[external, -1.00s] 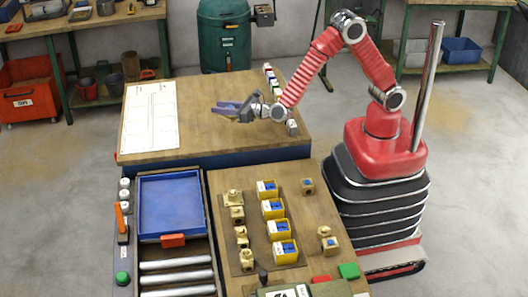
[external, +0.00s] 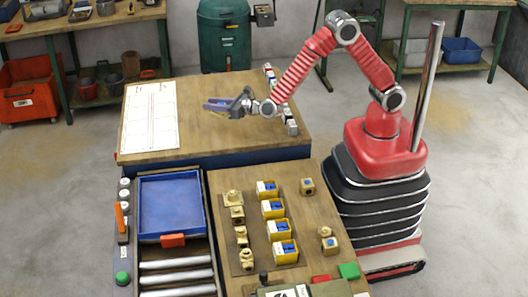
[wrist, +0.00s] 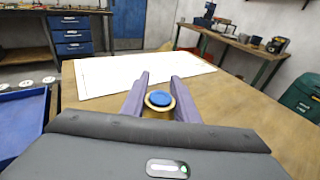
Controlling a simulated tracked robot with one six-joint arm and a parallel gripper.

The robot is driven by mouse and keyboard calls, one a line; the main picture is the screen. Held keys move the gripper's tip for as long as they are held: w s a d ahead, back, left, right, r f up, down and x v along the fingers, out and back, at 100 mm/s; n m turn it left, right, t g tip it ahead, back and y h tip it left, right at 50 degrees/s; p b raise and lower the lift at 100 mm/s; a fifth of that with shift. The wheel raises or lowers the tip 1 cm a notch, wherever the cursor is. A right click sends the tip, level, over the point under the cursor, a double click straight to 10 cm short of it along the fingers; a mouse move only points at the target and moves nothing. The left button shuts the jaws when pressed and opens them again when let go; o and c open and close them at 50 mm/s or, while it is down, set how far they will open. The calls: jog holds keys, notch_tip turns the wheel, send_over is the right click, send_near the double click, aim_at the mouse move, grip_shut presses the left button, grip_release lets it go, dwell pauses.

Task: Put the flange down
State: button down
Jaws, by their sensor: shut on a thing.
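The flange (wrist: 158,101) is a round brass piece with a blue centre, seen in the wrist view between my two purple-grey fingers. My gripper (wrist: 159,100) is shut on it. In the external view my gripper (external: 216,105) is over the wooden table (external: 215,140), to the right of the white sheet (external: 150,115). The flange is hard to make out there, mostly hidden by the fingers. The wrist view shows the white sheet (wrist: 140,72) ahead of the fingers. I cannot tell the flange's exact height above the table.
Several small blocks (external: 291,128) line the table's right edge. A nearer bench (external: 215,190) holds brass parts (external: 240,235) and yellow boxes (external: 278,228). A blue tray (external: 171,205) stands to its left. The table around the sheet is mostly clear.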

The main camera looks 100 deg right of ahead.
send_over(215, 128)
jog(key=shift+d+f, duration=0.1)
jog(key=shift+f, duration=2.15)
jog(key=shift+f, duration=1.9)
jog(key=shift+f, duration=0.1)
jog(key=c, duration=1.4)
grip_release()
jog(key=v, duration=1.2)
